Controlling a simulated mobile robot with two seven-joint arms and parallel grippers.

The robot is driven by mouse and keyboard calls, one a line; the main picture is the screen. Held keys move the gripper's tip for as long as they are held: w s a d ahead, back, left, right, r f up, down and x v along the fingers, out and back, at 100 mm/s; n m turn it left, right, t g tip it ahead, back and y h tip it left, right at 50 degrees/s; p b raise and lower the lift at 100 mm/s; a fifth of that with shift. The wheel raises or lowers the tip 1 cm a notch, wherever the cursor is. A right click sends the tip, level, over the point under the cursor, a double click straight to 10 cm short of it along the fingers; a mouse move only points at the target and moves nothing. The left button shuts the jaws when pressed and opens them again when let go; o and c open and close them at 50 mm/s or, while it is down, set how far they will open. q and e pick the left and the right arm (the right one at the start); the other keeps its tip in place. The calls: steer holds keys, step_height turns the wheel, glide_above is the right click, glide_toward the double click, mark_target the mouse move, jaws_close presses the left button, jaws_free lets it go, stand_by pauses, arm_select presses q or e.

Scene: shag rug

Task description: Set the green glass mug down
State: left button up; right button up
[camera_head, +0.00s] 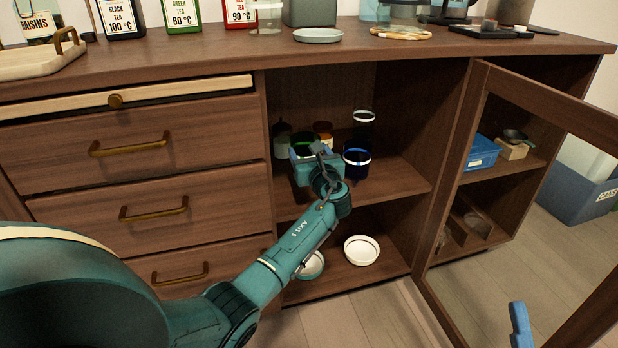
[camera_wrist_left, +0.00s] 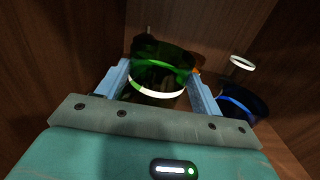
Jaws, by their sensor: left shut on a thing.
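The green glass mug (camera_wrist_left: 160,58) is between the two blue fingers of my left gripper (camera_wrist_left: 159,76) in the left wrist view. The gripper is shut on it. In the head view my left gripper (camera_head: 314,160) reaches into the open cabinet at the upper shelf (camera_head: 395,182), and only a dark green part of the mug (camera_head: 303,141) shows behind it. Whether the mug's base touches the shelf is hidden. A blue finger that looks like part of my right gripper (camera_head: 519,326) shows at the bottom right; its opening cannot be told.
A dark blue glass mug (camera_head: 356,160) stands close to the right of my gripper; a clear glass with a white rim (camera_head: 363,118) is behind it. An orange-topped jar (camera_head: 323,130) is behind the gripper. Two bowls, one white (camera_head: 361,250), sit below. The open door (camera_head: 478,150) stands right.

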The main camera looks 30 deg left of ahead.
arm_select(q)
step_height(320, 180, down, 4)
steer(key=shift+r+b, duration=0.1)
steer(key=shift+b, duration=1.05)
steer(key=shift+f, duration=0.2)
arm_select(e)
steer(key=r+n+y, duration=0.2)
steer(key=y, duration=0.1)
steer(key=r+n+y, duration=0.1)
steer(key=n, duration=0.1)
steer(key=shift+s+d+r+g+y, duration=0.15)
steer(key=shift+s+g+y, duration=0.15)
steer(key=shift+s, duration=0.1)
arm_select(q)
steer(key=o, duration=1.1)
steer(key=shift+f, duration=0.1)
steer(key=shift+o, duration=0.2)
